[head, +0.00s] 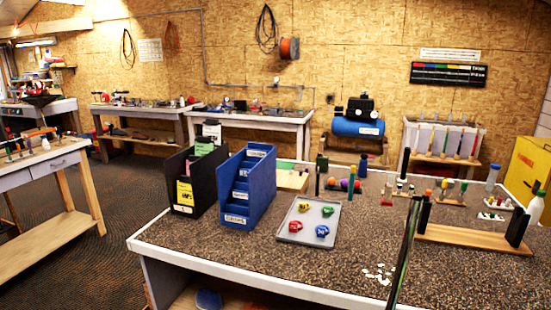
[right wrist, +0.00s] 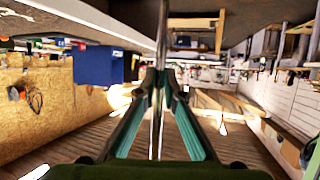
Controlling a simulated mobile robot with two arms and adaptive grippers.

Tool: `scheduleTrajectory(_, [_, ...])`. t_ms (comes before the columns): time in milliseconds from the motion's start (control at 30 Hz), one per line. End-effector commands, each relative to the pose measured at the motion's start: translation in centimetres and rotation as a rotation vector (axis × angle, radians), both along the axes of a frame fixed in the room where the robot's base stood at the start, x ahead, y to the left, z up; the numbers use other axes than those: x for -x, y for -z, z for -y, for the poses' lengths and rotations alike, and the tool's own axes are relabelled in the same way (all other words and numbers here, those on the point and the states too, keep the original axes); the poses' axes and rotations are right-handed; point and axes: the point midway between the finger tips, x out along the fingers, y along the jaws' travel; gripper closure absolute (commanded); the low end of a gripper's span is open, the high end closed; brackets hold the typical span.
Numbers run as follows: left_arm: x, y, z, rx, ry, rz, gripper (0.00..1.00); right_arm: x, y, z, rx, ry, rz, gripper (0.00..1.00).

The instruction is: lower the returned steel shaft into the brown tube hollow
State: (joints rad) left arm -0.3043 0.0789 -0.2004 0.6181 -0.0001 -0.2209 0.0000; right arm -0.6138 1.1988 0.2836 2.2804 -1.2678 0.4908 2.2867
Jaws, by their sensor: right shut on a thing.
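In the right wrist view, which is upside down, my right gripper (right wrist: 160,76) is shut on the slim, shiny steel shaft (right wrist: 162,40). The shaft runs between the fingertips and on past them. In the head view a long, dark, glossy shaft (head: 404,252) rises slightly tilted across the front of the bench; its lower end is out of frame. I cannot pick out the brown tube with certainty, and no shaft end is seen at a hollow. My left gripper is not in view.
The speckled bench (head: 225,258) holds a black bin (head: 180,190), a blue bin (head: 245,190) and a grey tray (head: 290,235) with coloured pieces. A wooden board (head: 470,238) with black uprights lies at right. White bits (head: 378,272) lie near the shaft. The front left is clear.

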Motion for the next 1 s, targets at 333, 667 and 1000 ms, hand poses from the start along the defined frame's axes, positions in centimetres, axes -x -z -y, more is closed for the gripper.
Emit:
scheduleTrajectory(333, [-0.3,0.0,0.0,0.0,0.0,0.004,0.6,1.0,-1.4,-1.3,0.0,-0.029,0.001,1.0])
scheduleTrajectory(667, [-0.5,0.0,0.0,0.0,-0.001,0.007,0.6,0.8,-2.5,-3.1,0.004,-0.126,0.005,1.0])
scheduleTrajectory(1000, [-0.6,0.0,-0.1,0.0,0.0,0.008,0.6,0.8,-3.4,-4.9,-0.002,-0.213,0.008,1.0])
